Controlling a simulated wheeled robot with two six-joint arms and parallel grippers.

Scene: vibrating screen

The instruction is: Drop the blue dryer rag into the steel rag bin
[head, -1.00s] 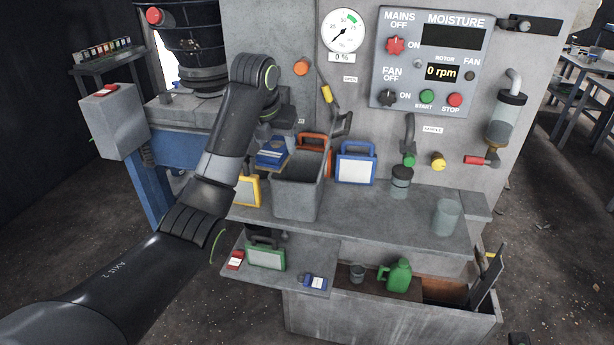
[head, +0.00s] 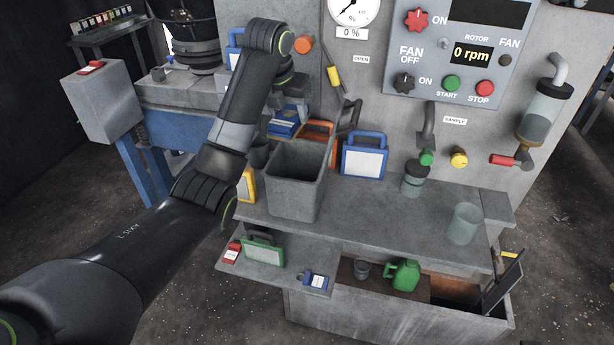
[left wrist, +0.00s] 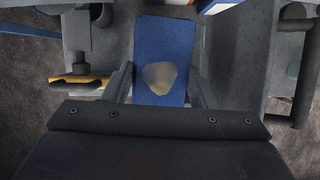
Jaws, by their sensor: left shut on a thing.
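The blue dryer rag (head: 284,122) is held in my left gripper (head: 288,108), just beyond and above the back rim of the steel rag bin. In the left wrist view the rag (left wrist: 160,40) lies between the two fingers and carries a tan stain. The grey steel rag bin (head: 292,192) stands upright on the left part of the counter, its open top facing up and its inside dark. The rag looks apart from the bin in the head view. My right gripper is not in view.
A clear cup (head: 464,224) and dark jar (head: 414,180) stand right. The counter (head: 370,210) middle is clear.

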